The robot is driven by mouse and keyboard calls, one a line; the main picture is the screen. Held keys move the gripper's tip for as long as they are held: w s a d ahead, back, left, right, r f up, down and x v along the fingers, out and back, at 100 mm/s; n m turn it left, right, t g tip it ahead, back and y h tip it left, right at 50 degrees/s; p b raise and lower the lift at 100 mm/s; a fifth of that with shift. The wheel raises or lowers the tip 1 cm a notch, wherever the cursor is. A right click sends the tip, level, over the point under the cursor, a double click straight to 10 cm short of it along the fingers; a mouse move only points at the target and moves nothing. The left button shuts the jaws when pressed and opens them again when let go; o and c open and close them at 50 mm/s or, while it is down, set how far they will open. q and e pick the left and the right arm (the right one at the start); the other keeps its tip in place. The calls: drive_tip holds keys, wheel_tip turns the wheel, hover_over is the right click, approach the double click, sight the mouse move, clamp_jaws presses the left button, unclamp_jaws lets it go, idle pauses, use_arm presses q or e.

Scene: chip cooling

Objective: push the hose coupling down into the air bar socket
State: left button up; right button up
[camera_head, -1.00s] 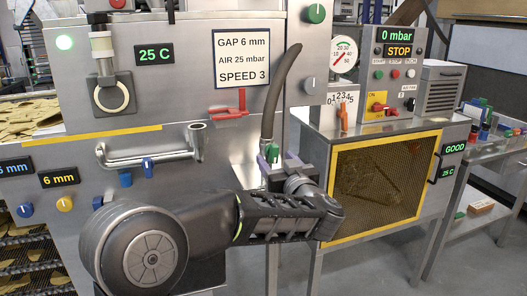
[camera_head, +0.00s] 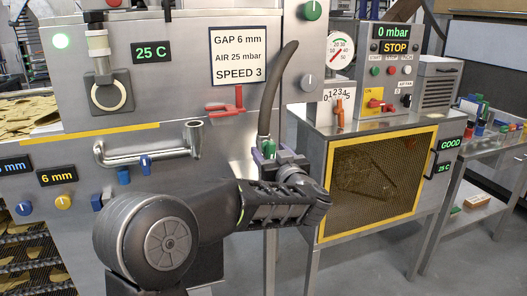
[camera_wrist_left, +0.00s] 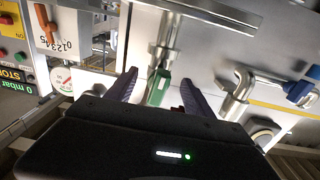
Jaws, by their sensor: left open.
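The hose coupling is green (camera_head: 268,149) and sits at the lower end of a dark hose (camera_head: 279,90) that hangs in front of the machine. My left gripper (camera_head: 270,154) is open, with its purple fingertips around the coupling's level. In the left wrist view the green coupling (camera_wrist_left: 158,88) shows between the two spread fingers (camera_wrist_left: 160,92); I cannot tell whether either touches it. My right gripper is not in view.
To the right stands a cabinet with a yellow-framed mesh door (camera_head: 375,185), with a control box (camera_head: 392,68) on top.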

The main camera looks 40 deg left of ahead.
sight(264, 154)
use_arm(q)
drive_tip(key=p+x, duration=0.1)
drive_tip(key=x, duration=0.3)
drive_tip(key=shift+w+a+f, duration=0.1)
idle(0.4)
clamp_jaws()
idle(0.5)
